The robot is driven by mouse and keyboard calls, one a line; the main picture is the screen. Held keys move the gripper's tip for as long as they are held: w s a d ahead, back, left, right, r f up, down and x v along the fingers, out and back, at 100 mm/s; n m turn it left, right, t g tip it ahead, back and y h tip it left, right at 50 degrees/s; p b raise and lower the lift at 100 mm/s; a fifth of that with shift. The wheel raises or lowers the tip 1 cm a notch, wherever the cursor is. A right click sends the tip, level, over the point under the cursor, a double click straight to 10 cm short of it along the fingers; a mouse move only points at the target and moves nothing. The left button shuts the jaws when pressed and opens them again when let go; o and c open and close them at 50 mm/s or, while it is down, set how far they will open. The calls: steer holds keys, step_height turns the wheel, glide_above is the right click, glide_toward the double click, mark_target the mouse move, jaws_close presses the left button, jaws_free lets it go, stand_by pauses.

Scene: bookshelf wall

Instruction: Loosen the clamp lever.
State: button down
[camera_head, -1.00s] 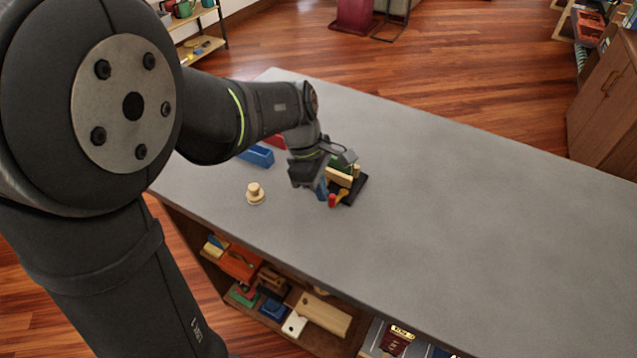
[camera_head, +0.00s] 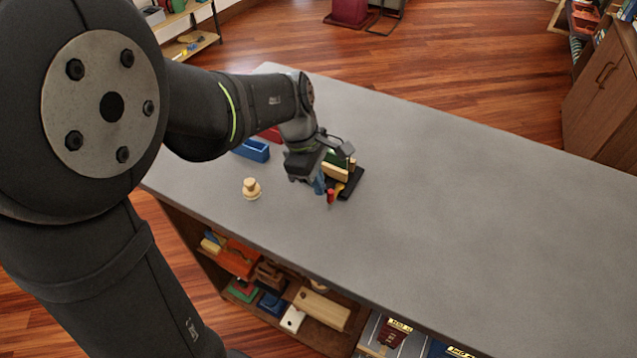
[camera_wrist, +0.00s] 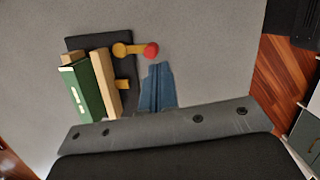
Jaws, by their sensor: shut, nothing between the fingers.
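The clamp stands on a black base (camera_head: 354,183); its base also shows in the wrist view (camera_wrist: 88,41). Wooden jaws (camera_wrist: 104,84) stand against a green book-like block (camera_wrist: 83,92). The yellow lever (camera_wrist: 133,49) has a red knob (camera_wrist: 151,50) at its right end in the wrist view; the knob also shows in the head view (camera_head: 331,196). My gripper (camera_wrist: 158,66) has its blue fingers together and empty, with the tips just below the knob. In the head view my gripper (camera_head: 319,187) is left of the knob. I cannot tell whether they touch.
A round wooden knob-like piece (camera_head: 251,189) stands on the grey table (camera_head: 450,220) left of my gripper. A blue tray (camera_head: 252,150) and a red item (camera_head: 271,134) lie behind it. The table's right side is clear.

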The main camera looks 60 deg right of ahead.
steer(key=v, duration=0.9)
steer(key=shift+a+r, duration=0.1)
steer(key=f+m, duration=0.1)
steer(key=f, duration=0.1)
steer(key=d+f+m, duration=0.1)
steer(key=f, duration=0.1)
steer(key=d+f+m, duration=0.1)
steer(key=f+m, duration=0.1)
steer(key=f, duration=0.1)
steer(key=shift+s+d+f+y, duration=0.15)
steer(key=shift+d+y, duration=0.1)
steer(key=shift+y, duration=0.15)
steer(key=d+f+m, duration=0.1)
steer(key=m, duration=0.1)
steer(key=w+d+f+m+y, duration=0.1)
steer(key=m, duration=0.2)
steer(key=shift+w+d+f+t, duration=0.1)
steer(key=shift+w+d+t, duration=0.1)
steer(key=shift+t, duration=0.1)
steer(key=shift+d+f+m, duration=0.1)
steer(key=shift+d+m, duration=0.15)
steer(key=shift+m, duration=0.25)
steer(key=shift+d+m+t+y, duration=0.25)
steer(key=shift+d+m, duration=0.2)
steer(key=shift+m, duration=0.45)
steer(key=shift+d+m+t+y, duration=0.15)
steer(key=shift+d+m+y, duration=0.2)
steer(key=shift+m, duration=0.55)
